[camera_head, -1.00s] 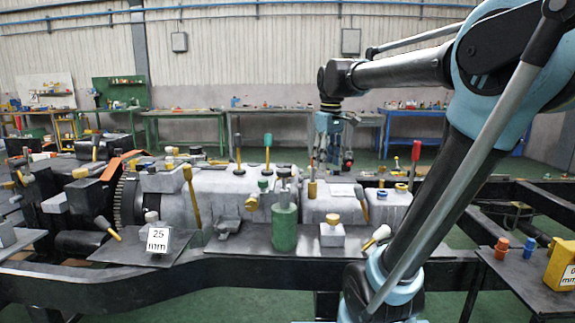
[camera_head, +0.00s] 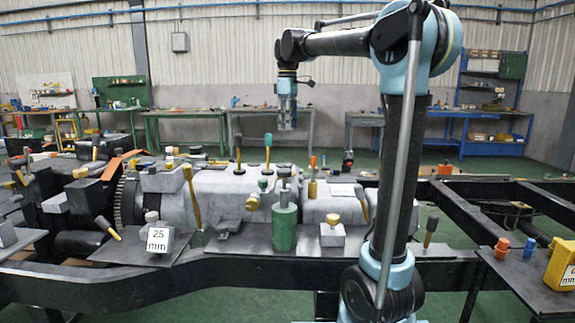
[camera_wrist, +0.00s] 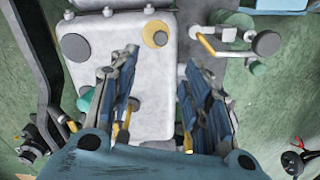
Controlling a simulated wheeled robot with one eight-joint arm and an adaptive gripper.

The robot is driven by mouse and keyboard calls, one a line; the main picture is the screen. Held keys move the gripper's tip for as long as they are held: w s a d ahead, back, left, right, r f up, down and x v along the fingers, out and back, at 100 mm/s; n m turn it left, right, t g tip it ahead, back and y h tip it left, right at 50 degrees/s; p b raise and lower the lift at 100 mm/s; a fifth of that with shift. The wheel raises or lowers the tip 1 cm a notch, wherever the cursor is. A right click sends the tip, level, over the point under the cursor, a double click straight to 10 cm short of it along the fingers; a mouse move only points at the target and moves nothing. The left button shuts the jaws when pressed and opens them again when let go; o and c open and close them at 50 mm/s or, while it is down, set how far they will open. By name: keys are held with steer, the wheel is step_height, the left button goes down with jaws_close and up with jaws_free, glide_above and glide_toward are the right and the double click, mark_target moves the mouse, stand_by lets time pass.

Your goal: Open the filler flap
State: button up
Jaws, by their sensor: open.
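My gripper (camera_head: 287,122) hangs above and behind the long grey casing in the head view, clear of it. In the wrist view my gripper (camera_wrist: 160,62) is open, its two fingers apart with nothing between the tips. Below it lies a light grey casing (camera_wrist: 120,55). Its top carries a yellow-rimmed round piece (camera_wrist: 155,35) and a dark grey disc (camera_wrist: 75,46). I cannot tell for sure which piece is the filler flap. The grey casing (camera_head: 225,180) in the head view bears several yellow, green and orange-topped levers. The fingers hide part of the casing.
A green cylinder (camera_head: 285,228) and a 25 mm block (camera_head: 157,240) stand on the near side. A side table (camera_head: 520,272) with a yellow container (camera_head: 563,262) is at right. Dark chassis rails (camera_head: 480,205) leave open gaps. In the wrist view a round knob (camera_wrist: 267,43) sits right.

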mark_target(287, 165)
step_height(287, 165, down, 15)
steer(key=shift+f, duration=0.15)
stand_by(0.4)
jaws_close()
